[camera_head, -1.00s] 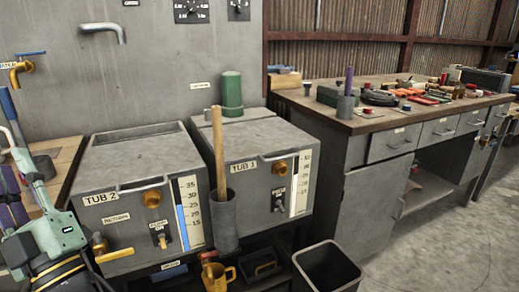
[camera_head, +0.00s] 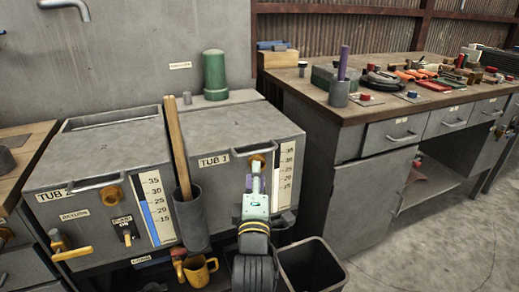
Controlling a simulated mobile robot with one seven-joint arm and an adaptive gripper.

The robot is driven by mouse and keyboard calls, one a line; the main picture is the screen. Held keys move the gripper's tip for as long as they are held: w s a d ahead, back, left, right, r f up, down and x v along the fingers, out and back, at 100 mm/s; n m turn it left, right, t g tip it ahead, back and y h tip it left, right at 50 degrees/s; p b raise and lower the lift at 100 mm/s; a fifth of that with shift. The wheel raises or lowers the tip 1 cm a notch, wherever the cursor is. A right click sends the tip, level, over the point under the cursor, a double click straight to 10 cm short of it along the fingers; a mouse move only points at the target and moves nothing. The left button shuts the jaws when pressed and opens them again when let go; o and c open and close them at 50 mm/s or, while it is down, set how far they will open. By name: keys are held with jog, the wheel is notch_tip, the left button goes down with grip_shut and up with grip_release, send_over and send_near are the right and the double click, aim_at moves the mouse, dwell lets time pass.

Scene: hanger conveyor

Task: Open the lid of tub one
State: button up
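Tub one (camera_head: 214,174) is a grey metal box with a "TUB 1" label and a level scale on its front. Its flat grey lid (camera_head: 235,128) lies shut on top. A light metal handle (camera_head: 258,150) runs along the lid's front edge. My gripper (camera_head: 256,170) is upright in front of tub one, just below the handle, and overlaps the brass knob and the switch area. I cannot tell whether it touches the tub or handle. My arm hides its fingers, so their opening does not show.
Tub 2 (camera_head: 98,150) stands at the left. A grey holder (camera_head: 190,218) with a wooden stick is between the tubs. A green cylinder (camera_head: 215,75) stands behind tub one. A yellow mug (camera_head: 200,270) and a dark bin (camera_head: 312,266) are below. A workbench (camera_head: 345,112) is at the right.

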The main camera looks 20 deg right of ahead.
aim_at(256, 152)
jog(key=p+x, duration=0.1)
jog(key=x, duration=0.8)
jog(key=shift+w+p, duration=0.1)
jog(key=shift+p, duration=0.2)
grip_shut()
dwell(0.4)
